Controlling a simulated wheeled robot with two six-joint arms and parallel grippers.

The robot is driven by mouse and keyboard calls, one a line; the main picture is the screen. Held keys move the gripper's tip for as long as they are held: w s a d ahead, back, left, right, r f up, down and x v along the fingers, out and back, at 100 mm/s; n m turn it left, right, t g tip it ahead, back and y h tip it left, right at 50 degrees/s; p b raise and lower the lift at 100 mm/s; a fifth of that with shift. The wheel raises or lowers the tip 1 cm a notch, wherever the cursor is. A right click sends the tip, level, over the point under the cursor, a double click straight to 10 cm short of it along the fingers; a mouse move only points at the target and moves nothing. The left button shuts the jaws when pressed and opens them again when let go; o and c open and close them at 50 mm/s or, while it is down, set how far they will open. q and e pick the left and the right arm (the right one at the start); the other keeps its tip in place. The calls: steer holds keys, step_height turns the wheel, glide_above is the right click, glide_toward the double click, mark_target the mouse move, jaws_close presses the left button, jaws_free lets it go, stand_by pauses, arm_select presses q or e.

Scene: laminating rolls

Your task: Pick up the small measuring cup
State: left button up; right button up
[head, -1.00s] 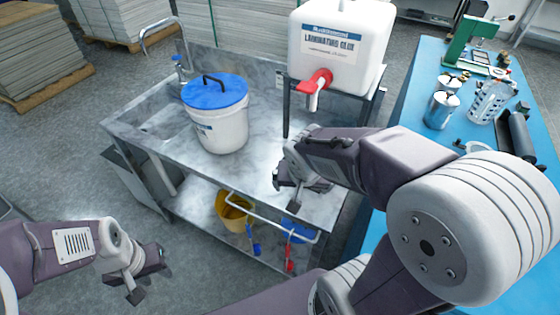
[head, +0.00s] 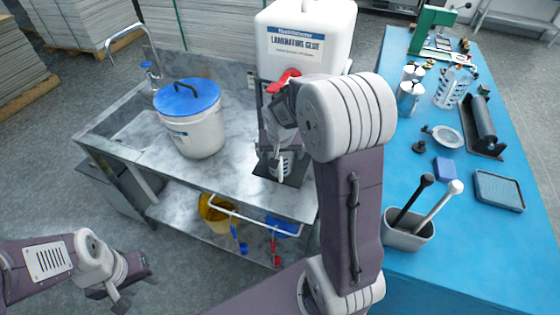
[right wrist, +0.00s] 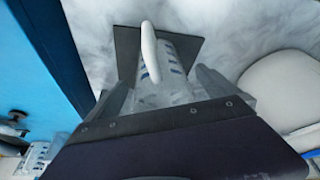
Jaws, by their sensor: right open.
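The small measuring cup (head: 286,164) is clear with blue marks and a white handle. It stands on a dark square mat (head: 296,176) on the steel sink bench, below the red tap of the glue tank. It also shows in the right wrist view (right wrist: 176,66), handle towards the camera. My right gripper (head: 279,150) is open and comes down over the cup; in the right wrist view its fingers (right wrist: 168,88) stand on either side of the cup's near part. Contact cannot be told. My left gripper (head: 126,287) hangs over the floor at lower left, away from the cup.
A white glue tank (head: 304,40) with a red tap (head: 283,80) stands just above my right gripper. A white bucket with a blue lid (head: 190,120) is to the left on the bench (head: 235,165). The blue table (head: 400,275) at right holds a jug, cans and a roller.

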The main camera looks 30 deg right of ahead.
steer(key=x, duration=0.3)
steer(key=shift+w+d+f, duration=0.1)
steer(key=shift+w+f, duration=0.05)
steer(key=c, duration=1.6)
steer(key=shift+r, duration=0.55)
steer(key=shift+c, duration=0.2)
steer(key=s+d+r+p, duration=0.1)
steer(key=s+d+r, duration=0.5)
steer(key=s+r, duration=0.3)
steer(key=shift+s+d+r, duration=0.2)
steer(key=shift+s+r, duration=0.2)
steer(key=shift+r, duration=0.2)
